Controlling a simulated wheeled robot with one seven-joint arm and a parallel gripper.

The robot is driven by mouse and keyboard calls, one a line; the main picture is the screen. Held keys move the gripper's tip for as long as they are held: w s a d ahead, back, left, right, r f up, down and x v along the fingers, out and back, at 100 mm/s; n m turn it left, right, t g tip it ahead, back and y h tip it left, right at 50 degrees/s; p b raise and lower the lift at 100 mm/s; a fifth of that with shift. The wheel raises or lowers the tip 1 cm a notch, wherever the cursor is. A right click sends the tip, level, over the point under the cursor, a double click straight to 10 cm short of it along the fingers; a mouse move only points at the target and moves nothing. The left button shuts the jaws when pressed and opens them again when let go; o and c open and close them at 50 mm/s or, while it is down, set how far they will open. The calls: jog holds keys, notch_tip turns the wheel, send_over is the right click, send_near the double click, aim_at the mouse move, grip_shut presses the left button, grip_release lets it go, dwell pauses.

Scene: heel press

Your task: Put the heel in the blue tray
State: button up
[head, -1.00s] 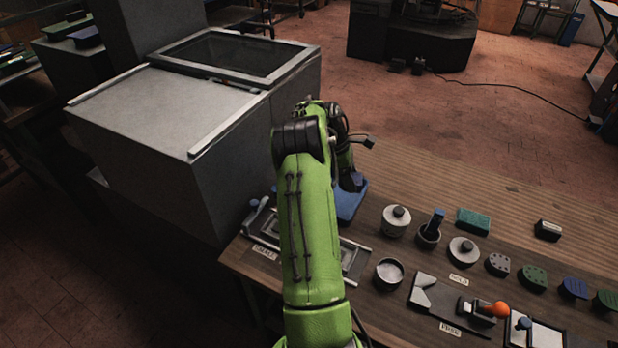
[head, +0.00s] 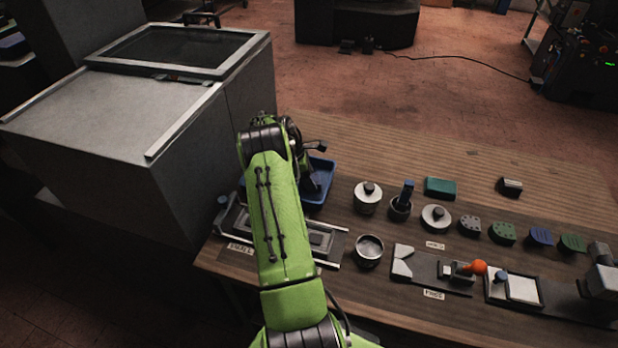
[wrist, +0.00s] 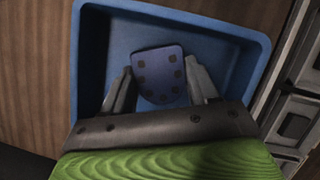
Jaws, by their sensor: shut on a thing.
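The blue tray (head: 327,172) is at the back left of the bench, partly hidden behind my arm in the head view. In the wrist view the tray (wrist: 246,40) lies under my gripper, its walls around the fingers on the picture. The blue-violet heel (wrist: 158,68), with several dark holes, is between my fingers. My gripper (wrist: 160,88) is shut on it, over the tray's floor. I cannot tell whether the heel touches the floor. In the head view the heel is hidden.
Several other heels, grey (head: 470,224), green (head: 503,232) and blue (head: 541,236), lie in a row at right. Lidded pots (head: 367,198) stand right of the tray. A metal frame fixture (head: 322,241) is in front. A large grey cabinet (head: 120,120) stands at left.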

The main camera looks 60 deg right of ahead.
jog(key=shift+f, duration=0.2)
jog(key=o, duration=1.1)
jog(key=shift+r, duration=0.1)
jog(key=p+v, duration=0.2)
jog(key=v, duration=1)
jog(key=w+a+r+m+t, duration=0.2)
jog(key=w+a+r+t, duration=0.1)
jog(key=a+r, duration=0.75)
jog(key=w+a+r+m+t, duration=0.1)
jog(key=w+a+r+t, duration=0.1)
jog(key=a+r, duration=0.9)
jog(key=s+a+f+m+t, duration=0.1)
jog(key=s+a, duration=0.4)
jog(key=a, duration=0.3)
jog(key=s+a+f+m+t+y, duration=0.1)
jog(key=s+a+t, duration=0.1)
jog(key=s+a, duration=0.3)
jog(key=s+a+f+m+t+y, duration=0.1)
jog(key=s+a, duration=0.4)
jog(key=a, duration=0.6)
